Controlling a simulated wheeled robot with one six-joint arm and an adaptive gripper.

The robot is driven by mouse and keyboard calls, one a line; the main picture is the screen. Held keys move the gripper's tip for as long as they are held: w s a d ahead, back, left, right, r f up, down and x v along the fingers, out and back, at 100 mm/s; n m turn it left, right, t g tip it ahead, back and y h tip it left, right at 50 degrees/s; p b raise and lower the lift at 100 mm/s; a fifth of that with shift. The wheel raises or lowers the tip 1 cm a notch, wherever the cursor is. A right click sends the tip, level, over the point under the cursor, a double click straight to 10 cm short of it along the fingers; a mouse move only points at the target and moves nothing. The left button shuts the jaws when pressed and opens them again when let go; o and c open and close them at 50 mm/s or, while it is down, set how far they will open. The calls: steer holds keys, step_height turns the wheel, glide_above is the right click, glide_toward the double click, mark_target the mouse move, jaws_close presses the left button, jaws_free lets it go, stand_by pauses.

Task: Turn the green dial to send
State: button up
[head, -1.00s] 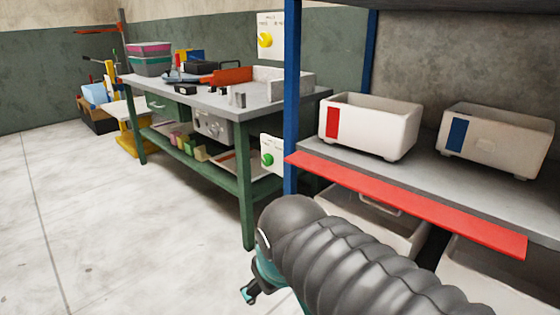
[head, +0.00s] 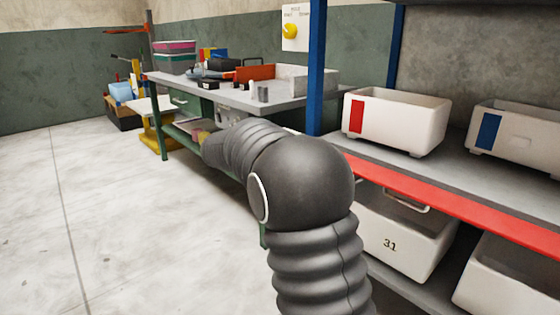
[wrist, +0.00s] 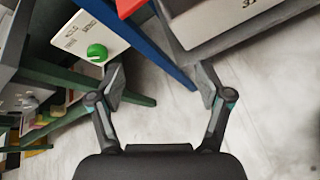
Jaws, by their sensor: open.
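The green dial (wrist: 97,54) sits on a white panel (wrist: 82,36) with small dark lettering, at the upper left of the wrist view. The lettering is too small to read. My gripper (wrist: 160,80) is open and empty, its two fingers spread over bare floor. The dial lies just up and left of the left finger, apart from it as far as I can tell. In the head view my arm hides the green dial and its panel, and my gripper does not show there.
A yellow dial (head: 290,31) is on another white panel higher up. A blue post (head: 316,75) and a red shelf edge (head: 440,200) stand close by. White bins (head: 395,120) fill the shelves at right. A green-legged bench (head: 180,84) stands behind. The floor at left is clear.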

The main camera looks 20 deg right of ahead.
steer(key=w+a+f+n+t+h+b, duration=0.15)
steer(key=w+f+n, duration=0.25)
steer(key=w, duration=0.4)
steer(key=w+f+n+t+h, duration=0.25)
steer(key=w+f+n, duration=0.2)
steer(key=w, duration=0.45)
steer(key=x, duration=1.3)
steer(key=shift+s+d+r+g+h, duration=0.2)
steer(key=shift+d+g+h, duration=0.1)
steer(key=shift+d+h, duration=0.15)
steer(key=shift+m, duration=0.25)
steer(key=shift+c, duration=0.3)
steer(key=c, duration=1.1)
